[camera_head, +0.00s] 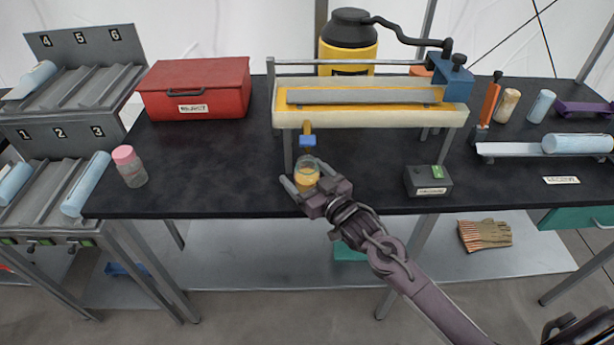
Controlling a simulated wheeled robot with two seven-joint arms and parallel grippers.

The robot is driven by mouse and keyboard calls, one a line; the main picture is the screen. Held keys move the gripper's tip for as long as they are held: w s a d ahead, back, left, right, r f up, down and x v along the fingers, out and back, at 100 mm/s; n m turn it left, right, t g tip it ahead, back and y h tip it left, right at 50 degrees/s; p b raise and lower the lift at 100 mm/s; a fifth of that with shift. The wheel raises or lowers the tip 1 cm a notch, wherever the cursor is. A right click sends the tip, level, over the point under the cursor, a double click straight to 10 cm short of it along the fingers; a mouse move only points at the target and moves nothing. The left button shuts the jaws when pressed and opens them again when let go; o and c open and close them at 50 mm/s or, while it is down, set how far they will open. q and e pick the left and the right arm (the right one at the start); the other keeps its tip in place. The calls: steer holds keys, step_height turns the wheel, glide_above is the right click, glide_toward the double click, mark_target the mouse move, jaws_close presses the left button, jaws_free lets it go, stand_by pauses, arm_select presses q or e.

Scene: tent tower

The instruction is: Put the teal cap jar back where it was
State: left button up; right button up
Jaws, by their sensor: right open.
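A small clear jar (306,177) with yellow-orange contents is at the front middle of the black table, just below the blue nozzle of the dispenser. Its top looks pale grey-green; I cannot clearly make out a teal cap. My right gripper (308,179) comes in from the lower right. Its fingers are open, one on either side of the jar; I cannot tell whether they touch it. A second jar with a pink cap (124,155) stands at the table's left side. My left gripper is not in view.
The dispenser stand (370,117) rises right behind the jar. A small black box (428,182) sits to the right, a red case (195,88) at the back left. Slotted racks (45,190) with pale blue rolls stand far left. The table between pink-capped jar and gripper is clear.

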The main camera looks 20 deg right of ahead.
steer(key=c, duration=1.2)
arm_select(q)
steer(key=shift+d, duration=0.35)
arm_select(e)
steer(key=shift+c, duration=0.2)
steer(key=shift+r, duration=0.1)
steer(key=shift+r, duration=0.2)
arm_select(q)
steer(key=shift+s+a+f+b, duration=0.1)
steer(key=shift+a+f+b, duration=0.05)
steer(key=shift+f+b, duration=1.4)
arm_select(e)
steer(key=s+d+m+h, duration=0.2)
steer(key=s+h, duration=0.3)
steer(key=s, duration=1.6)
steer(key=shift+m+t+h, duration=0.3)
steer(key=shift+m+t, duration=0.1)
steer(key=shift+m, duration=0.4)
